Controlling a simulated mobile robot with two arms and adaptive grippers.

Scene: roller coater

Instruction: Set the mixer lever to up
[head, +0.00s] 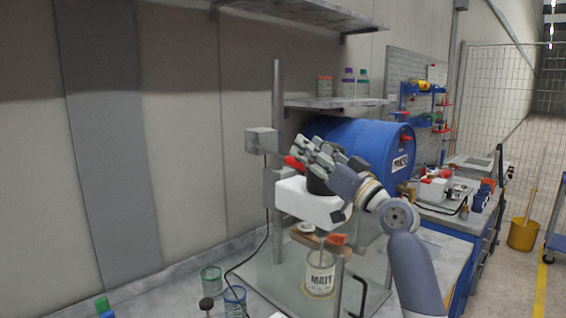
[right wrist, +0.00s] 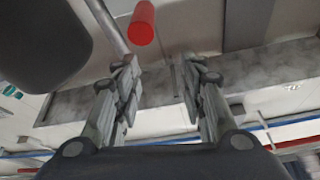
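The mixer is a white-bodied unit (head: 308,203) on a metal stand post (head: 277,100). Its red lever handle (head: 293,162) shows just left of my right gripper (head: 308,150), which partly hides it. In the right wrist view, a red cylinder (right wrist: 142,22), which looks like the lever grip, is at the top, beyond the fingertips. My right gripper (right wrist: 158,80) is open there, with nothing between its fingers. In the head view it is above the mixer body, close to the lever; contact cannot be told. My left gripper is not in view.
Under the mixer stands a clear can labelled MATT (head: 320,281). Behind are a large blue drum (head: 352,140) and a shelf (head: 325,103) with bottles. Glass jars (head: 211,279) and a black cable (head: 254,252) are on the bench at left. Another workbench (head: 440,218) stands at right.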

